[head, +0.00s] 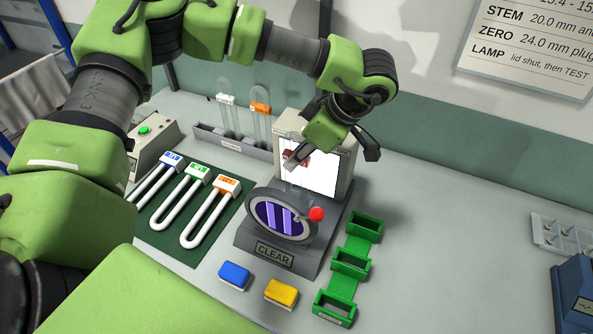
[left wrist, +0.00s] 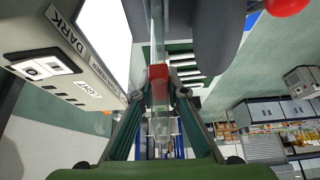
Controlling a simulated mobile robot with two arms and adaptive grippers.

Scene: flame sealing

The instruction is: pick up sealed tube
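The clear tube with a red collar (head: 294,158) stands in front of the bright white screen, above the grey base marked CLEAR. In the left wrist view the tube's rounded end (left wrist: 160,128) points toward my palm, and its red collar (left wrist: 158,75) is between the fingertips. My left gripper (head: 291,161) is at the collar; its fingers (left wrist: 159,93) converge close on both sides and appear shut on the tube. The tube's far end is hard to make out. My right gripper is not in view.
The screen unit (head: 343,176) is close behind the gripper. A purple-striped disc (head: 277,218) and red knob (head: 317,214) are in front. A rack (head: 208,139) holds tubes with white and orange collars. Green holders (head: 349,264) and yellow (head: 281,292) and blue (head: 234,273) blocks lie nearby. The table's right is mostly clear.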

